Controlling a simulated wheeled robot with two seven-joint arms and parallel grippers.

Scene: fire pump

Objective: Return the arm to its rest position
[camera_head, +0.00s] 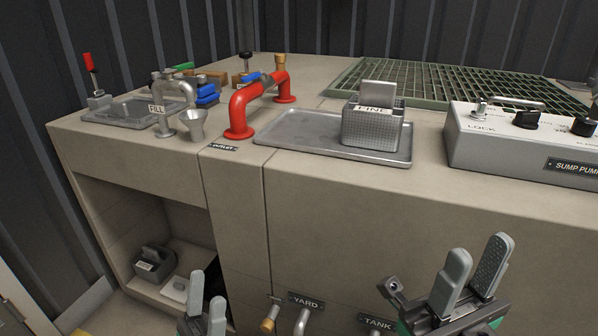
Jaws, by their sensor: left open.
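My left gripper (207,301) is at the bottom edge, left of centre, in front of the counter's open lower shelf. Its two grey fingers are apart with nothing seen between them. Most of its body and its arm are cut off by the frame. My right gripper (477,256) is at the lower right, in front of the counter front and below the sump pump box. Its two grey fingers point up, stand apart and hold nothing. The rest of the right arm is out of frame.
Below are a yard valve (270,318) and a dark block (155,263) on the shelf.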

